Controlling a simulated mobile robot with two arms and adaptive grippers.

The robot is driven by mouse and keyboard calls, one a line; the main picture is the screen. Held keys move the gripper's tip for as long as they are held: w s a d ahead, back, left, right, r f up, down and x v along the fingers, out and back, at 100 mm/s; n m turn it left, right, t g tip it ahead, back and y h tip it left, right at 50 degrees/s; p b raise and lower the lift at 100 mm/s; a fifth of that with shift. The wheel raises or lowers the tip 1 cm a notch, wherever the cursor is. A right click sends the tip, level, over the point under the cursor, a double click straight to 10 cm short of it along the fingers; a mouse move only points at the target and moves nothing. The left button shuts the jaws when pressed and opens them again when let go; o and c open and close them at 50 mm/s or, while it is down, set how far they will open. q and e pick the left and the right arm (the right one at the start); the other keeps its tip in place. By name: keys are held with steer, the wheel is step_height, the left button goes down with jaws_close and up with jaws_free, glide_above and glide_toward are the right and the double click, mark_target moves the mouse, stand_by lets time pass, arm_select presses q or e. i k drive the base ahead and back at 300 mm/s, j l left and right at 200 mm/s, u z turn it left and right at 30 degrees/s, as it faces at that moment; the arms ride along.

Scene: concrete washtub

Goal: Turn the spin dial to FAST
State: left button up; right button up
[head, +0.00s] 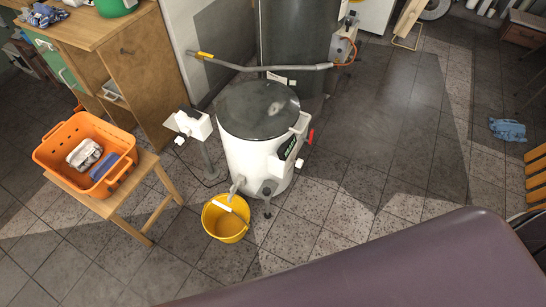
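A white round washing machine (257,150) with a dark lid (259,108) stands on the tiled floor at the middle of the head view. A small white knob (300,163) and a red lever (310,137) stick out on its right side, near a dark label (287,147). Another small white knob (180,141) sits under a white box (194,124) on a post left of the machine. I cannot tell which knob is the spin dial, and no FAST marking is readable. Neither of my grippers is in view.
A yellow bucket (226,218) stands at the machine's front. An orange basket (64,153) with bundled cloths sits on a wooden stool (152,208) at left. A large grey tank (298,40) and a pipe (260,68) are behind.

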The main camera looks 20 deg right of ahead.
mark_target(299, 163)
steer(key=i+l+u, duration=0.1)
steer(key=l+u, duration=0.25)
steer(key=l, duration=0.55)
steer(key=l+u, duration=0.35)
steer(key=l, duration=0.55)
steer(key=k+l+u, duration=0.15)
steer(key=l+u, duration=0.2)
steer(key=l, duration=0.55)
